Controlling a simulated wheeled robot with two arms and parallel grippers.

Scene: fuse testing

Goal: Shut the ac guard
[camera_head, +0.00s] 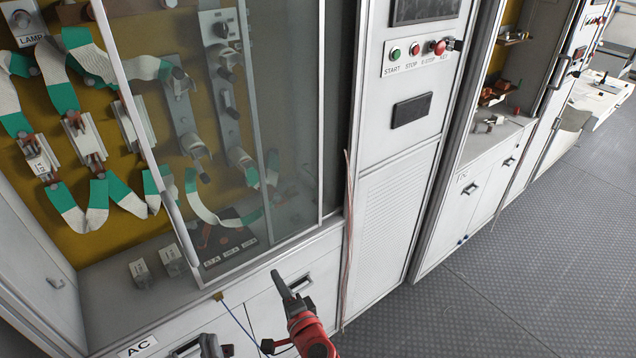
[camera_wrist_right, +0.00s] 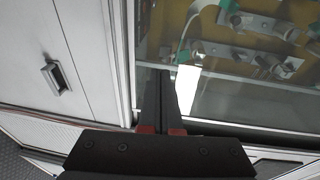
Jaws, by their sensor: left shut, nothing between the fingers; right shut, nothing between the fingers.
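The ac guard (camera_head: 240,150) is a framed sliding glass panel on the AC cabinet. It covers the right part of the opening, and the left part is uncovered. Its upright bar handle (camera_head: 181,230) is on its left frame edge. My right gripper (camera_head: 277,281), on a red wrist, is shut and empty below the guard, in front of the lower cabinet front. In the right wrist view its closed fingers (camera_wrist_right: 165,90) show against the cabinet edge; contact cannot be told. My left gripper (camera_head: 209,344) is at the bottom edge, shut and mostly cut off.
Inside the cabinet are fuse holders and green-and-white straps (camera_head: 88,150) on a yellow board. Two small blocks (camera_head: 155,265) stand on its floor. A control column (camera_head: 420,60) with buttons stands to the right. The grey floor (camera_head: 480,290) at right is clear.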

